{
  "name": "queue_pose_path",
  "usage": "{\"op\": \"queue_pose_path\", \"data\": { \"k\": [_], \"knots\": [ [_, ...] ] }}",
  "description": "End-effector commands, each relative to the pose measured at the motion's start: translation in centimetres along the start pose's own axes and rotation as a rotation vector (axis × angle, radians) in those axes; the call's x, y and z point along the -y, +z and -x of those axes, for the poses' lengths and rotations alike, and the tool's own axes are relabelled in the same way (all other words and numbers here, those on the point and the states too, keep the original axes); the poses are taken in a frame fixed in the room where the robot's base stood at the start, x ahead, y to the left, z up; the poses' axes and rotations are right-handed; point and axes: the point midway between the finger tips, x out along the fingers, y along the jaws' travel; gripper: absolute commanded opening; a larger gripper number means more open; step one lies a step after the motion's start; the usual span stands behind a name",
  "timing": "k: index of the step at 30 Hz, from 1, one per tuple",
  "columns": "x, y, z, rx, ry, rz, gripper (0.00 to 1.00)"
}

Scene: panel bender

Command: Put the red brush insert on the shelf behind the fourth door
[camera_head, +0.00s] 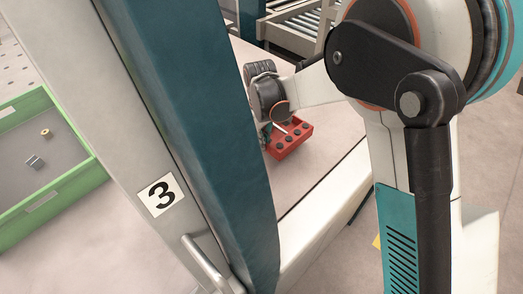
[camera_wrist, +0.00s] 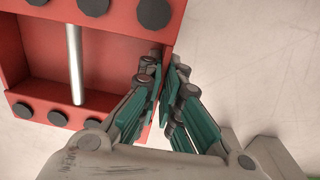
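The red brush insert (camera_head: 287,150) is a red tray with black round discs and a pale metal bar across it. In the head view it is beyond the teal panel, over a pale flat surface (camera_head: 305,185); contact with that surface cannot be told. In the wrist view the insert (camera_wrist: 25,45) fills the upper left. My gripper (camera_wrist: 164,68) has one finger on each side of its right wall, close together, and looks shut on that wall. In the head view my gripper (camera_head: 266,132) is mostly hidden behind my wrist. No fourth door is identifiable.
A teal panel (camera_head: 190,110) and a grey post with the label 3 (camera_head: 161,195) stand in front, with a metal handle (camera_head: 207,265) below. A green bin (camera_head: 75,205) with small parts is on the left. A roller conveyor (camera_head: 290,22) stands behind.

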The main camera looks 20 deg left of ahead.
Motion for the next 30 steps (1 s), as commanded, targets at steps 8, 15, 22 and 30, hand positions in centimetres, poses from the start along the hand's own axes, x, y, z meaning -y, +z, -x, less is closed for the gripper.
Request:
{"op": "queue_pose_path", "data": {
  "k": [8, 15, 22, 30],
  "knots": [
    [0.0, 0.0, -2.5, 0.0, 0.0, 0.0, 0.0],
    [0.1, 0.0, -4.5, 0.0, 0.0, 0.0, 0.0],
    [0.1, 0.0, -4.6, 0.0, 0.0, 0.0, 0.0],
    [0.1, 0.0, -4.7, 0.0, 0.0, 0.0, 0.25]
  ]
}}
